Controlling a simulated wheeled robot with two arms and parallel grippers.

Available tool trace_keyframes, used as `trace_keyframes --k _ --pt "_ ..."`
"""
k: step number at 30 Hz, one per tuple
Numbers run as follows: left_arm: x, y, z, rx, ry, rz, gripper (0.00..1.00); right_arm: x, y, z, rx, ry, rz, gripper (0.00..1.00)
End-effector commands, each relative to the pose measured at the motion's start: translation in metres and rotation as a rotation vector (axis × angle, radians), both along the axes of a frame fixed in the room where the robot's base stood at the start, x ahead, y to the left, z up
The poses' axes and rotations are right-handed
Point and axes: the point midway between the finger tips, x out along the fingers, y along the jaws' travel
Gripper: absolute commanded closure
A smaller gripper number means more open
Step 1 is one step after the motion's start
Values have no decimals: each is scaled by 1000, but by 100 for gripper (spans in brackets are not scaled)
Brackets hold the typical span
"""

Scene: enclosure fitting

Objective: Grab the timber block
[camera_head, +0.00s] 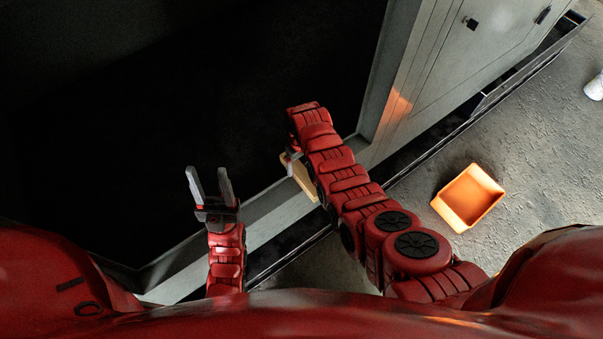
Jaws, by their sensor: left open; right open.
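The timber block (304,180) is a pale tan piece at the edge of the grey enclosure's sill. It is partly hidden behind my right arm. My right gripper (291,156) is at the upper left end of the block, mostly hidden by its own red arm; its grey finger shows close beside the block. I cannot tell whether it touches the block. My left gripper (209,184) is open and empty, with its two grey fingers pointing up over the dark opening, to the left of the block.
The grey enclosure frame (272,204) runs diagonally under both arms, with a dark interior behind it. A grey door panel (455,62) stands at upper right. An orange bin (468,198) sits on the rough floor at right. A white object (595,88) lies at the right edge.

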Motion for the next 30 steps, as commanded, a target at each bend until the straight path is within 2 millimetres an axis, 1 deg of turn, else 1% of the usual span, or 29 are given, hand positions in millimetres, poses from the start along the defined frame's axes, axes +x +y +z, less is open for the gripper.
trace_keyframes --k 8,13,15,20,21,22,25,30 --pt "0 0 3 0 0 0 50 0 0 -7 0 0 0 9" --pt "0 0 7 0 0 0 50 -2 -2 -17 -2 2 -1 9" --pt "0 0 4 0 0 0 50 -2 -2 -25 0 0 -1 9" --pt "0 0 1 0 0 0 50 -3 -3 -35 0 -1 -2 9" --pt "0 0 -12 0 0 0 50 -3 -3 -48 -1 -2 0 9" --pt "0 0 -15 0 0 0 50 -3 -3 -52 -1 -2 0 9" --pt "0 0 -19 0 0 0 50 -3 -3 -57 0 -1 0 9" --pt "0 0 -18 0 0 0 50 -3 -3 -56 0 -2 0 9"
